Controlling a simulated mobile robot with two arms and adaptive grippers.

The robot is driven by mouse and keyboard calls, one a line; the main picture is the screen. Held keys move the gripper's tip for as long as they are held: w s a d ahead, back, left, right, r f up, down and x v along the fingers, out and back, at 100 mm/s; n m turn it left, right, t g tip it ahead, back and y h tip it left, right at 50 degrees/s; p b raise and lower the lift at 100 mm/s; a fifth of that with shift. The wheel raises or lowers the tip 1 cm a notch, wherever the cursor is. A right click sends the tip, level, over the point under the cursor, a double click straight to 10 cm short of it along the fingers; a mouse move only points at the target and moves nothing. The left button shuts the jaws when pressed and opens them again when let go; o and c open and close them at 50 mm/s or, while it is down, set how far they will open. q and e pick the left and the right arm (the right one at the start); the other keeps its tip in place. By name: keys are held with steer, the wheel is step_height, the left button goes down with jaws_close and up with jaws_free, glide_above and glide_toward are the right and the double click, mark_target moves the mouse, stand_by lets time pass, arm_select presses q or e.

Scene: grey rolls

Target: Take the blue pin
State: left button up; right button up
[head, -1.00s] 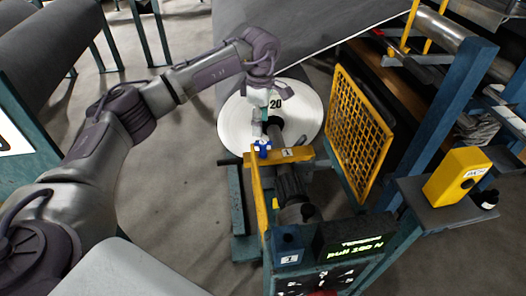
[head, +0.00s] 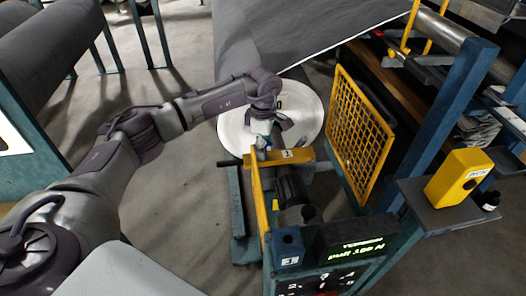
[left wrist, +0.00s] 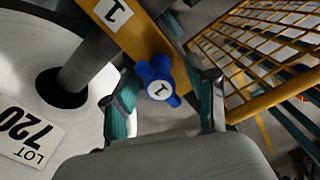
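The blue pin (left wrist: 158,82) has a round white cap marked 1 and short blue lobes. It sits at the yellow bar (left wrist: 140,28), which carries a white label 1. In the head view the pin is mostly hidden by my left gripper (head: 264,142), which is just above the bar (head: 285,157). In the left wrist view my left gripper (left wrist: 165,88) is open, its teal-padded fingers on either side of the pin in the picture. I see no clear contact between fingers and pin. My right gripper is not in view.
A white roll end (head: 308,110) with a dark shaft lies behind the bar. A yellow mesh guard (head: 358,135) stands to the right. A blue block (head: 288,247) marked 1 and a lit display (head: 356,248) are in front. Grey floor is open at left.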

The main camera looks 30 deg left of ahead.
arm_select(q)
jaws_close()
